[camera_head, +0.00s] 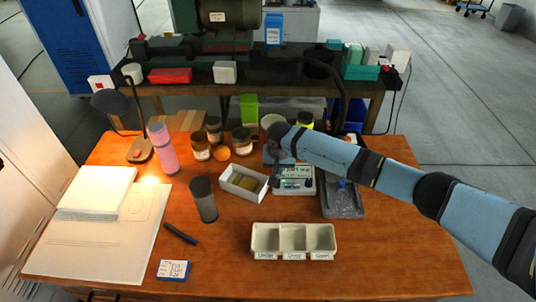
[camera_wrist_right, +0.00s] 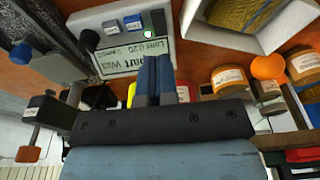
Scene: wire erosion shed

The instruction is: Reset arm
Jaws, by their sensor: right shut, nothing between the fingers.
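My right arm reaches in from the right in the head view, over the wooden table (camera_head: 225,270). Its gripper (camera_head: 277,157) is above the back middle of the table, partly hidden behind my wrist. In the right wrist view the two dark blue fingers of the gripper (camera_wrist_right: 153,62) are together with nothing between them. They overlap the edge of a white labelled device (camera_wrist_right: 85,20) in that view; I cannot tell the gap. The device also shows in the head view (camera_head: 293,187). My left gripper is not in view.
A white open box (camera_head: 225,184) and a grey tray (camera_head: 343,211) flank the device. Several jars (camera_head: 242,146) stand behind. A three-compartment tray (camera_head: 293,256), a dark cup (camera_head: 204,200) and a pink bottle (camera_head: 164,157) are nearby. The front right of the table is clear.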

